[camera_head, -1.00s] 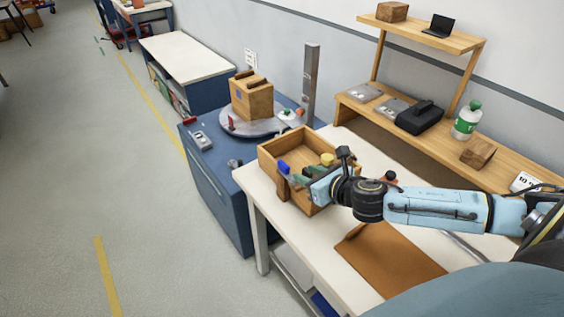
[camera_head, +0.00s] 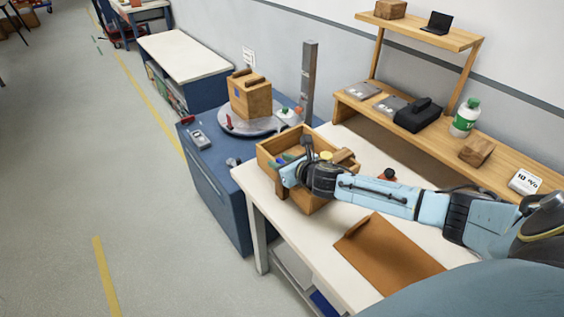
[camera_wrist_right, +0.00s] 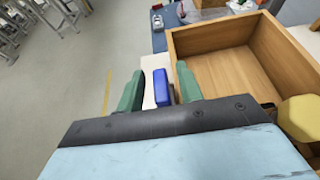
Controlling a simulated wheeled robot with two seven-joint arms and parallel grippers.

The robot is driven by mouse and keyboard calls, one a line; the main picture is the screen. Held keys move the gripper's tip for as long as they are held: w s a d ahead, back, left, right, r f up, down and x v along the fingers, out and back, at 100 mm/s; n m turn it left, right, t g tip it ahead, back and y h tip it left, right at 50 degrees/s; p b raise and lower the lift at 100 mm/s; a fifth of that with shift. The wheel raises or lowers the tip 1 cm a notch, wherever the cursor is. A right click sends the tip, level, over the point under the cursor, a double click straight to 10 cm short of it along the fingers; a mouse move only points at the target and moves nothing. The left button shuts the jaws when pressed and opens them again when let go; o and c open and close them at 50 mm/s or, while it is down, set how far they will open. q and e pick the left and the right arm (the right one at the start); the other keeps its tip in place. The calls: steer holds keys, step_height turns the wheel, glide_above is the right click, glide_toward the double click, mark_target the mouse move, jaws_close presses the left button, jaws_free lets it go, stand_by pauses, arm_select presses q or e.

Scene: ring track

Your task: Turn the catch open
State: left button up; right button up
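A blue catch (camera_wrist_right: 161,88) stands upright outside the near left wall of an open wooden box (camera_wrist_right: 238,32). The box also shows in the head view (camera_head: 264,150) on the white table. My right gripper (camera_head: 283,161) is at the box's left side, its wrist covering part of the box. In the right wrist view its green fingers (camera_wrist_right: 160,90) are apart, one on each side of the blue catch. A gap shows at the left finger; the right finger is very close, and contact cannot be told. The catch is mostly hidden in the head view. My left gripper is not in view.
A yellow knob (camera_wrist_right: 302,117) is close to the wrist at right. A blue cabinet (camera_head: 218,192) with a round turntable (camera_head: 232,127) stands behind the box. A brown mat (camera_head: 388,262) lies on the white table (camera_head: 272,205). A wooden shelf (camera_head: 440,143) runs along the wall.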

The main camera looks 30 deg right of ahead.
steer(key=shift+c, duration=0.5)
jaws_close()
